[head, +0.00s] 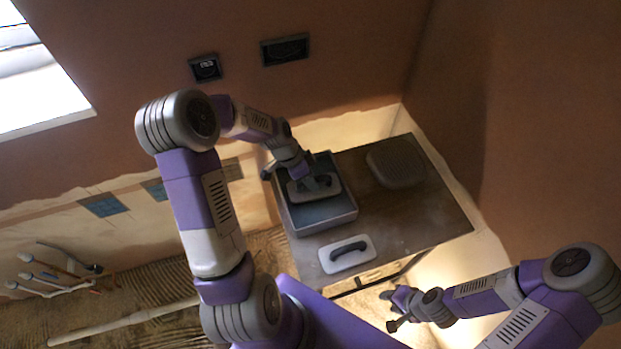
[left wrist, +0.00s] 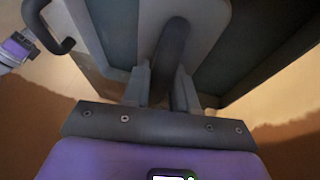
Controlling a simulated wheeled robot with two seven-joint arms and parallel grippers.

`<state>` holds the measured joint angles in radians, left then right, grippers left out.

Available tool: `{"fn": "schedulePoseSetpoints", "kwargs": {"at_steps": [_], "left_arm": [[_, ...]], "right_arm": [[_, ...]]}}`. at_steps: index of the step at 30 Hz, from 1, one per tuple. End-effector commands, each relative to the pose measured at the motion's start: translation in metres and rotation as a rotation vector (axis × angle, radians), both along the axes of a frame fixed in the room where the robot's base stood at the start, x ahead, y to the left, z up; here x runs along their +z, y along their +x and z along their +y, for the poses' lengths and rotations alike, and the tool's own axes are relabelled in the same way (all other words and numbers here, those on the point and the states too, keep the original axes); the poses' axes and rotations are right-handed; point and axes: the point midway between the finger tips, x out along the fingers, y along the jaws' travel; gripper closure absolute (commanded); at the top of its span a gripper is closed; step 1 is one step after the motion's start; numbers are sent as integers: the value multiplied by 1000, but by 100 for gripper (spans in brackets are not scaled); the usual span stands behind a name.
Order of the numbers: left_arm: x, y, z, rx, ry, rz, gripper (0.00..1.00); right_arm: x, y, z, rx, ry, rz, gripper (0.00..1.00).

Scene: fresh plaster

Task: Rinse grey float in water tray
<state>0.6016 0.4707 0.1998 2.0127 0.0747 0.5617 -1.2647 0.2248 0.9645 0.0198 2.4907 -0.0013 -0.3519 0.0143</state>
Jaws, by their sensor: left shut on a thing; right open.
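The water tray (head: 334,220) is a grey rectangular box on the table, with a blue-grey inside. The grey float (head: 332,190), a pale plate with a dark handle, is over or in the tray within its walls. I cannot tell whether it touches the water. My left gripper (head: 312,180) is shut on the float's handle, with the handle (left wrist: 174,45) between the fingers (left wrist: 160,88) in the left wrist view. My right gripper (head: 393,308) is open and empty, low beyond the table's front edge.
A second, whitish float (head: 347,254) with a black handle lies on the table (head: 425,215) in front of the tray. A dark rounded block (head: 395,163) lies at the back right. The table's right part is bare. Tools (head: 50,277) hang at far left.

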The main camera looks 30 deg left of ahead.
Motion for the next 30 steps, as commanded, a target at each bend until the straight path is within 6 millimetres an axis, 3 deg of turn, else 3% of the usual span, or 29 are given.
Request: {"fn": "schedulePoseSetpoints", "kwargs": {"at_steps": [30], "left_arm": [[-8,0,0,0,0,0,97]], "right_arm": [[-7,0,0,0,0,0,57]]}}
